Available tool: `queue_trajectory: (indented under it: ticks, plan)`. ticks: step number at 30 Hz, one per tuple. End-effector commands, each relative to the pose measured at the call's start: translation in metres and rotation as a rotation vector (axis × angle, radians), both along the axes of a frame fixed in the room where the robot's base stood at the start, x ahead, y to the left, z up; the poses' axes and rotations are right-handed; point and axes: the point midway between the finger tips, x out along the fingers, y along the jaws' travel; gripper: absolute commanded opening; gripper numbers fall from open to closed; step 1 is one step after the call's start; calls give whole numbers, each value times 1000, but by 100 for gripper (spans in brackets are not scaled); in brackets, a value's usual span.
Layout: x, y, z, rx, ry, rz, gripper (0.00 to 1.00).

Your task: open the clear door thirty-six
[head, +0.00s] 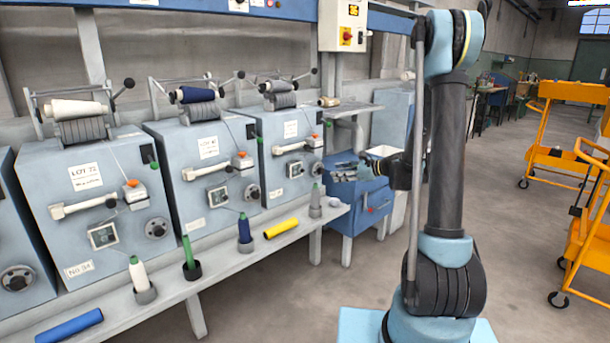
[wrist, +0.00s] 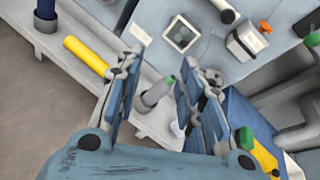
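Three full blue spinning machines stand in a row in the head view. The nearest is labelled No 34 (head: 79,269); the label on the third machine (head: 290,155) is too small to read. In the wrist view a square window (wrist: 181,35) lies beyond the fingertips, beside a white handle with an orange knob (wrist: 245,40). My gripper (head: 348,170) is open and empty; its spread fingers (wrist: 160,62) also show in the wrist view.
A bench rail (head: 170,293) below the machines holds several bobbins, including a yellow tube (head: 282,228) and a grey cone (head: 315,202). A blue cabinet (head: 345,218) stands behind my gripper. Orange trolleys (head: 575,92) are at right; the floor between is clear.

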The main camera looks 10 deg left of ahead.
Motion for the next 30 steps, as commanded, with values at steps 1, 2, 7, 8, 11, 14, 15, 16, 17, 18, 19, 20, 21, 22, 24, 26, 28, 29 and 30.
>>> queue_trajectory:
  ticks: [1, 2, 7, 8, 11, 14, 15, 16, 17, 18, 19, 20, 21, 22, 24, 26, 28, 29, 30]
  plan:
    - [9, 2, -6, 39, 25, -13, 35]
    - [13, 4, -8, 65, 41, -21, 35]
    - [37, 10, -25, 212, 141, -65, 35]
    - [41, 11, -28, 239, 160, -72, 35]
    - [52, 13, -40, 325, 221, -92, 35]
    - [61, 15, -51, 403, 277, -108, 35]
    - [64, 15, -55, 430, 296, -113, 35]
    - [66, 15, -57, 447, 309, -116, 35]
    - [68, 15, -60, 464, 322, -118, 35]
    - [69, 15, -62, 483, 336, -122, 35]
    - [70, 15, -64, 495, 344, -123, 35]
    - [71, 15, -65, 506, 353, -124, 35]
    - [72, 15, -67, 515, 360, -126, 35]
    - [72, 16, -68, 521, 364, -126, 35]
    - [73, 17, -69, 529, 371, -128, 35]
    - [75, 20, -69, 532, 372, -127, 35]
    - [77, 25, -69, 531, 373, -126, 35]
    - [79, 28, -69, 530, 373, -126, 35]
    - [81, 33, -69, 530, 372, -126, 35]
